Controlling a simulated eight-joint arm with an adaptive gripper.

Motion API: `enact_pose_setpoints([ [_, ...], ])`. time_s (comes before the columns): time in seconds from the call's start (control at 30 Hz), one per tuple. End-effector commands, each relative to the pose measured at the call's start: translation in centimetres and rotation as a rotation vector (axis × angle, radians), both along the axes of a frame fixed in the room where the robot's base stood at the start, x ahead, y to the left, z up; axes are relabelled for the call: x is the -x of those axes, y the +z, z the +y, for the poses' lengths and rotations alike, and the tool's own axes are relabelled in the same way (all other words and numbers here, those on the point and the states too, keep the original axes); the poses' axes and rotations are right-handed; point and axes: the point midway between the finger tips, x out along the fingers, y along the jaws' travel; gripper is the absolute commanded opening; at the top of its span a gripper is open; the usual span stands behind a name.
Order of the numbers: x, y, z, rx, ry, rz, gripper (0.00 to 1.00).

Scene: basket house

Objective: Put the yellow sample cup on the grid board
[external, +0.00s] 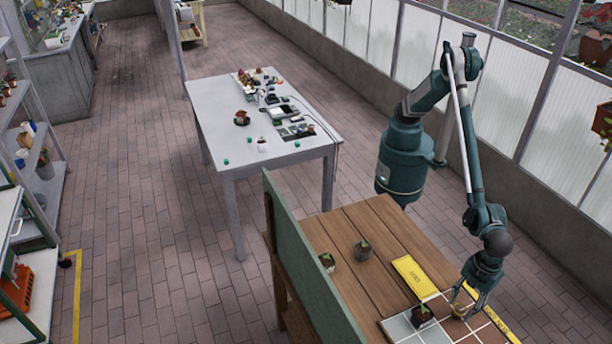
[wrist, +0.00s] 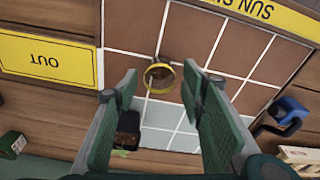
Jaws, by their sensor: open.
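The yellow sample cup (wrist: 158,76), a small round cup with a yellow rim, stands on the brown part of the grid board (wrist: 118,62), over the white grid lines. In the external view the cup (external: 459,311) is at the board's right half, just below my gripper. My gripper (external: 469,297) points down over the board (external: 396,327). It is open, and in the wrist view its two green fingers reach up on either side of the cup with a gap to it. I cannot tell how far the fingertips are above the cup.
A dark pot with a plant (external: 422,315) stands on the board's pale tiles. Two more potted plants (external: 327,262) (external: 363,250) stand on the wooden table. A yellow OUT sign (wrist: 45,60) lies beside the board. A blue object (wrist: 288,112) is at the right.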

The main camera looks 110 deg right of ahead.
Motion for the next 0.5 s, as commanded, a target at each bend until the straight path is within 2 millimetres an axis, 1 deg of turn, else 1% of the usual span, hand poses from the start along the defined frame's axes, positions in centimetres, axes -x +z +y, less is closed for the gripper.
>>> enact_pose_setpoints([
  [0.03, 0.1, 0.9, 0.0, 0.0, 0.0, 0.0, 0.4],
  [0.3, 0.6, 5.3, -0.1, 0.0, 0.0, 0.0, 0.4],
  [0.5, 0.9, 7.7, -0.2, 0.0, 0.0, 0.0, 0.4],
])
